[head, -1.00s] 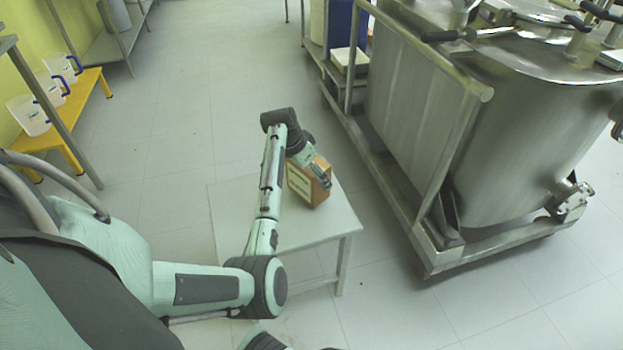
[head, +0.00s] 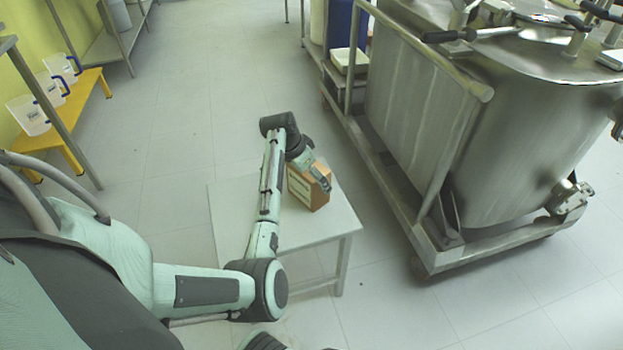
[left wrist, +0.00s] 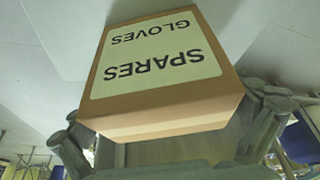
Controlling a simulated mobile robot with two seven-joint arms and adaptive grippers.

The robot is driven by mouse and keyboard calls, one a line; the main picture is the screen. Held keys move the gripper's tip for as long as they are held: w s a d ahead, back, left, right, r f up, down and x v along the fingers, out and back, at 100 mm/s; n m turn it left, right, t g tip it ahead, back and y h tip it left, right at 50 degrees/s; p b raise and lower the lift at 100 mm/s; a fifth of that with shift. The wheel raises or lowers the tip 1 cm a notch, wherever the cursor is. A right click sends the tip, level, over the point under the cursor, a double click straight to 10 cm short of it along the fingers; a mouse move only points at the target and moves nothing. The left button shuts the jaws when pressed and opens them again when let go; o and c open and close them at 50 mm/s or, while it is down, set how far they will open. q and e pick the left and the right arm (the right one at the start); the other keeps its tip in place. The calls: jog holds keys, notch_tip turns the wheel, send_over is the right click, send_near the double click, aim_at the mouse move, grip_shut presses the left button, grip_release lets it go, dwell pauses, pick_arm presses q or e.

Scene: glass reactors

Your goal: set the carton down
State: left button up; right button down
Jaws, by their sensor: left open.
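The carton (head: 307,190) is a brown box with a white label. It stands on the small pale table (head: 235,205), near the far right corner. In the left wrist view the carton (left wrist: 168,75) fills the middle, its label reading "SPARES GLOVES" upside down. My left gripper (head: 320,179) is at the carton's upper right side in the head view. In the left wrist view its fingers are open, one on each side of the carton's near end; contact is not clear. My right gripper is not in view.
A large steel reactor (head: 530,130) on a railed frame (head: 400,200) stands right of the table. At the left, a yellow bench (head: 85,105) holds several clear jugs. Table surface left and in front of the carton is bare. Floor is open behind the table.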

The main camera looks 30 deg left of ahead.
pick_arm(q)
jog(key=p+v, duration=0.1)
jog(key=v, duration=1)
jog(key=shift+r, duration=0.2)
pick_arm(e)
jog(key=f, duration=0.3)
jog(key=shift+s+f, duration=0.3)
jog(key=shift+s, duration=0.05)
